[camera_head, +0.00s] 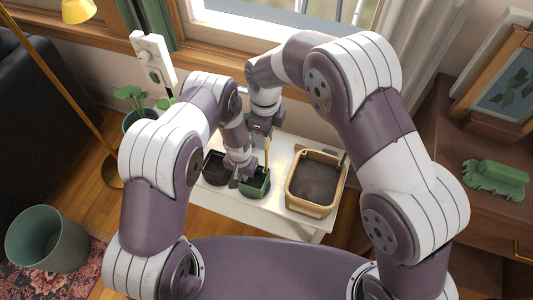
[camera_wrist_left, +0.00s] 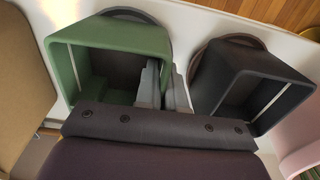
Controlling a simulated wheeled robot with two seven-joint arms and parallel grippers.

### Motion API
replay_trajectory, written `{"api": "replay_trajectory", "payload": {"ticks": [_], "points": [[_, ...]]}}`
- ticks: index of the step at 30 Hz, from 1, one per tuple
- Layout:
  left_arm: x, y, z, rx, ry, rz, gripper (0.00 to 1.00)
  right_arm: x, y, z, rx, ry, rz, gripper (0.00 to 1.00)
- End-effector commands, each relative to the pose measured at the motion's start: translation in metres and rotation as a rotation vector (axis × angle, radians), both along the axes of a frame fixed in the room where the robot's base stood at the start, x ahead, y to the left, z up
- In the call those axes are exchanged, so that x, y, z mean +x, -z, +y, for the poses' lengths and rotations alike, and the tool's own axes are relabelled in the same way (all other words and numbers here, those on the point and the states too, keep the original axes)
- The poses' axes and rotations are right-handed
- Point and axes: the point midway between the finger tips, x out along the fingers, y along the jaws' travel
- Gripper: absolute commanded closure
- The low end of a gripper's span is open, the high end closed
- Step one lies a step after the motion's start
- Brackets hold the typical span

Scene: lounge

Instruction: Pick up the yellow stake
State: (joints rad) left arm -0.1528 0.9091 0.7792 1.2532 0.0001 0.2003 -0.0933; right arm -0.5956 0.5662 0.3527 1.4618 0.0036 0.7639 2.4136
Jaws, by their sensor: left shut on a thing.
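The yellow stake (camera_head: 267,147) shows as a thin upright strip in the head view, just below my right gripper (camera_head: 262,124) and above the green pot. Most of it is hidden, and I cannot tell whether the right gripper is open or closed around it. My left gripper (camera_head: 243,172) is shut on the wall of the green pot (camera_head: 257,186). In the left wrist view, the left gripper (camera_wrist_left: 163,88) has one finger inside the green square pot (camera_wrist_left: 62,72) and one outside. No stake shows in that view.
The pots stand on a white bench (camera_head: 285,222). A black pot (camera_head: 214,167) is left of the green one, and a tan soil-filled box (camera_head: 311,205) is to the right. A green bin (camera_head: 47,238) stands at lower left. A wooden cabinet (camera_head: 445,150) is at right.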

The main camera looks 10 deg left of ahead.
Motion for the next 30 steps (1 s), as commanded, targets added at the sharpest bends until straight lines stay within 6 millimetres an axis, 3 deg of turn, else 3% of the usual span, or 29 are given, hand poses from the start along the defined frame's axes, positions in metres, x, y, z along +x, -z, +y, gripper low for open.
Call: {"api": "replay_trajectory", "payload": {"ticks": [13,21,22,26,30], "points": [[0.0,0.0,0.0,0.0,0.0,0.0,1.0,0.007,0.072,-0.003,0.0,-0.003,-0.002,0.52],[0.0,0.0,0.0,0.0,0.0,0.0,1.0,0.007,0.08,-0.003,0.0,-0.004,-0.003,0.52],[0.0,0.0,0.0,0.0,0.0,0.0,1.0,0.007,0.08,-0.003,0.0,-0.004,-0.003,0.55],[0.0,0.0,0.0,0.0,0.0,0.0,1.0,0.007,0.08,-0.003,0.0,-0.004,-0.003,0.97],[0.0,0.0,0.0,0.0,0.0,0.0,1.0,0.007,0.08,-0.003,0.0,-0.004,-0.003,1.0]]}}
